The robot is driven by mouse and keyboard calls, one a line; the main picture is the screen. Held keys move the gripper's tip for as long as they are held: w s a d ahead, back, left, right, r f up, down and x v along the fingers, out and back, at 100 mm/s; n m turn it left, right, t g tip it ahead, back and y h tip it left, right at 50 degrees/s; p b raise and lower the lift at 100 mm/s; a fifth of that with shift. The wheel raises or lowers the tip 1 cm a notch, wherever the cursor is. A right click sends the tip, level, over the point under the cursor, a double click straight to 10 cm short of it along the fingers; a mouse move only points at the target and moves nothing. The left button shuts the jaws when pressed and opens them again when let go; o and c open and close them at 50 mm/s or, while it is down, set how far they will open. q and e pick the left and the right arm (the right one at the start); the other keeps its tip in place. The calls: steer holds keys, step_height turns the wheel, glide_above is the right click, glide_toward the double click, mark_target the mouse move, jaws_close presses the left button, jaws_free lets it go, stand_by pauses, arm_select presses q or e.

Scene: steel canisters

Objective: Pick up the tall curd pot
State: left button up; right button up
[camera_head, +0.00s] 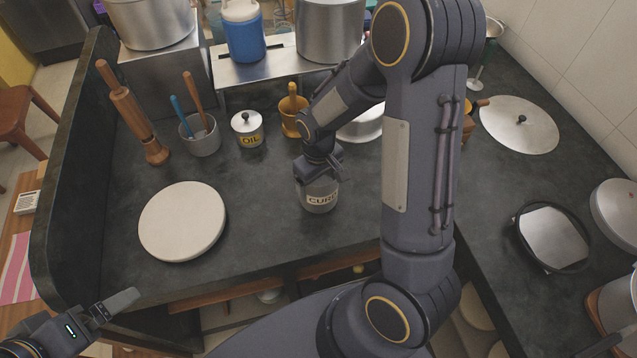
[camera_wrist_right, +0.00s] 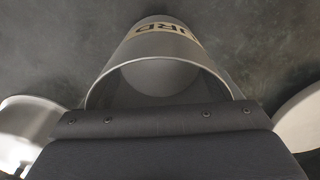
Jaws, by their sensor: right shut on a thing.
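The curd pot (camera_head: 319,198) is a steel canister with a cream CURD label, near the middle of the dark counter. In the right wrist view the pot (camera_wrist_right: 158,55) shows its open mouth and part of its label. My right gripper (camera_head: 318,170) reaches down from above and is shut on the pot at its rim. The fingertips are hidden in the wrist view by the dark gripper body. I cannot tell whether the pot's base touches the counter. My left gripper (camera_head: 112,304) is at the lower left, away from the pot; its opening is unclear.
A round pale board (camera_head: 182,221) lies left of the pot. An OIL canister (camera_head: 247,130), a yellow mortar (camera_head: 293,115) and a grey utensil cup (camera_head: 200,137) stand behind. Counter between board and pot is clear.

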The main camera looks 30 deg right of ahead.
steer(key=shift+r, duration=0.15)
steer(key=shift+r, duration=1)
steer(key=s+a+r+b, duration=0.1)
steer(key=s+a+r, duration=0.8)
steer(key=s+r, duration=0.1)
steer(key=shift+a+r+b, duration=0.3)
steer(key=shift+a+r, duration=0.05)
